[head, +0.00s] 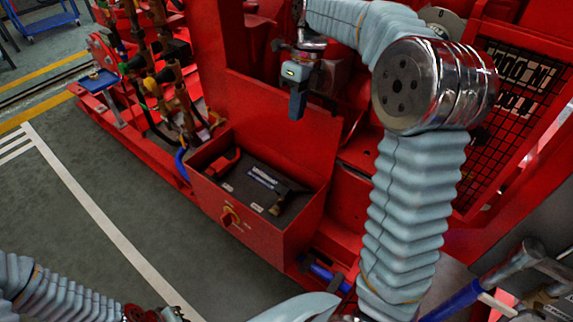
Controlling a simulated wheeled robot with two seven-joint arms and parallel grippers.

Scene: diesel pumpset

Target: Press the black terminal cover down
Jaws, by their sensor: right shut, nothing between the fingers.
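The black terminal cover (289,191) is at the right end of a dark battery (250,179) inside an open red box (262,236). It looks raised at a tilt, with a tan-coloured patch below it; its exact angle is hard to tell. A red terminal cover (223,162) is at the battery's left end. My right gripper (297,112) is shut and empty, pointing down above and behind the box, in front of the red machine. It is apart from the black cover. My left arm's sleeve shows at the bottom left; its fingers are not in view.
The box's raised red back panel (290,130) stands behind the battery. A red rotary switch (230,215) is on the box's front. Pipes and valves (165,75) stand to the left. Open grey floor (95,225) lies at the left front.

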